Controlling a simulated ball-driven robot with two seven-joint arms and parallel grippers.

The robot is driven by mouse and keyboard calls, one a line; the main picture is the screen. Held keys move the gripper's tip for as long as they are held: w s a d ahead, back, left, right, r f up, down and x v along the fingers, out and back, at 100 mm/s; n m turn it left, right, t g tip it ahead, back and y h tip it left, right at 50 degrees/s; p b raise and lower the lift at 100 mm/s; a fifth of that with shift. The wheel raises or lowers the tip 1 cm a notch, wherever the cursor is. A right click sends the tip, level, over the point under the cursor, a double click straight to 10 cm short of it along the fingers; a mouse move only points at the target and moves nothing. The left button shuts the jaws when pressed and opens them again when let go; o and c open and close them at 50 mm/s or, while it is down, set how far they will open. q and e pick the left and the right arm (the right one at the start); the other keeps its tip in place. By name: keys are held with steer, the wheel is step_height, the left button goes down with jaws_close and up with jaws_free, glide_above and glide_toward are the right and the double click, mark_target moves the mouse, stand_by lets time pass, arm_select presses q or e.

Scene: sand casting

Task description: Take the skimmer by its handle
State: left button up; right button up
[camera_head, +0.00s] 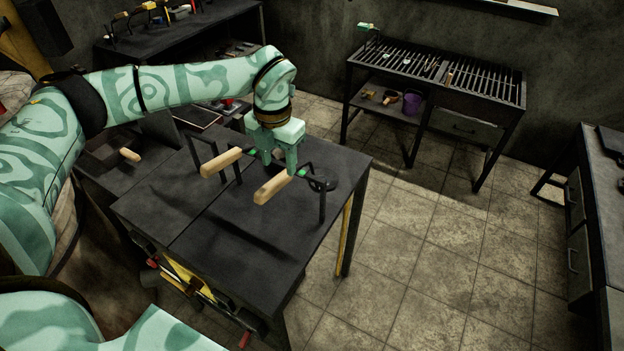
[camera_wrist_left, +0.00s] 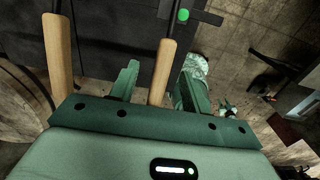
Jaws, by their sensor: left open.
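Two long tools with pale wooden handles rest on dark stands on the black table. The nearer one, whose handle (camera_head: 273,188) points to the front, appears to be the skimmer, with a dark round head (camera_head: 322,184) at the right; its shape is hard to make out. My left gripper (camera_head: 280,162) is open, pointing down just above and behind this handle. In the left wrist view, a wooden handle (camera_wrist_left: 163,72) shows between the two open fingers (camera_wrist_left: 155,88), with no clear contact. My right gripper is out of view.
The other wooden handle (camera_head: 221,161) lies close to the left, and also shows in the left wrist view (camera_wrist_left: 58,55). Dark stand posts rise from the black table (camera_head: 190,235). A grated bench (camera_head: 440,75) stands behind. The table's front part is bare.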

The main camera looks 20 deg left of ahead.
mark_target(281, 175)
arm_select(q)
steer(key=f, duration=0.5)
steer(key=shift+s+d+f, duration=0.1)
steer(key=shift+d+f, duration=0.1)
steer(key=shift+d, duration=0.05)
jaws_close()
steer(key=shift+r, duration=0.1)
